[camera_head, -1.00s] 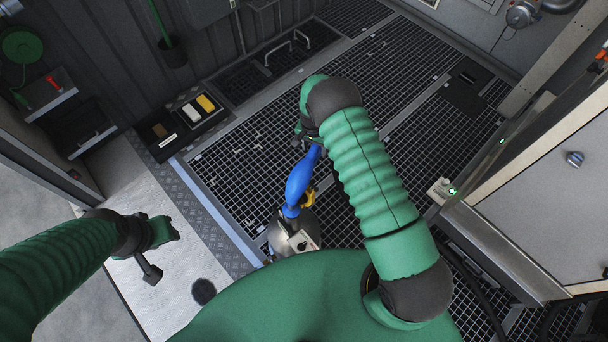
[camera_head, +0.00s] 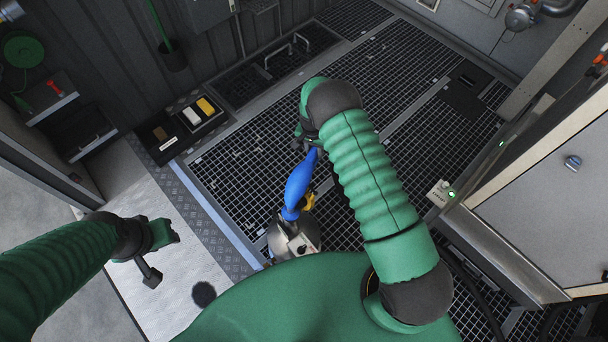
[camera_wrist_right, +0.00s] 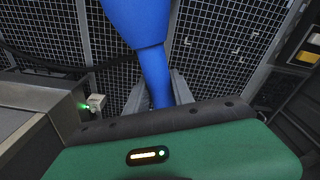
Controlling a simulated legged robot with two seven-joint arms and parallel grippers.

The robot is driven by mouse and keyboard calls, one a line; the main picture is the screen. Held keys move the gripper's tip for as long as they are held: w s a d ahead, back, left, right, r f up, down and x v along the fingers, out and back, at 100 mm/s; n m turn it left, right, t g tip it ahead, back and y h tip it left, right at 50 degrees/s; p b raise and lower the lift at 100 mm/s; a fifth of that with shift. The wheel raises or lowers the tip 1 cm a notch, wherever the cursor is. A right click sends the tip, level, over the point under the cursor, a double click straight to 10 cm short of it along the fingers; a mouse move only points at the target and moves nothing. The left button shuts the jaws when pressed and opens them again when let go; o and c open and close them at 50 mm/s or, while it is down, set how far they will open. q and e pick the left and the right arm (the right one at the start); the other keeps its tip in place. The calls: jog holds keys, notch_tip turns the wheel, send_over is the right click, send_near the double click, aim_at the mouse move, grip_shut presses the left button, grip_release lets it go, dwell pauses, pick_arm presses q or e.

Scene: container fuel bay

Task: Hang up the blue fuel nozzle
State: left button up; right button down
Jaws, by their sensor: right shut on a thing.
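The blue fuel nozzle (camera_head: 298,184) hangs below my right gripper (camera_head: 308,142) in the head view, its upper end at the fingers and its lower end near a rounded metal body. In the right wrist view the nozzle (camera_wrist_right: 142,25) runs down between the two fingers of my right gripper (camera_wrist_right: 158,92), which is shut on its narrow part. My right forearm covers part of the floor beside it. My left gripper (camera_head: 150,262) is at the left over the light metal plate, away from the nozzle, and holds nothing visible. Its finger gap is unclear.
A rounded metal body with a pale block (camera_head: 300,245) stands just below the nozzle. A grey cabinet (camera_head: 545,190) stands at the right, with a small box with a green light (camera_head: 441,190) near it. A tray of blocks (camera_head: 182,125) lies at the left. Dark grating is mostly clear.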

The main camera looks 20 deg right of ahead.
notch_tip(320, 180, up, 11)
jog(key=p, duration=0.7)
jog(key=shift+f, duration=0.1)
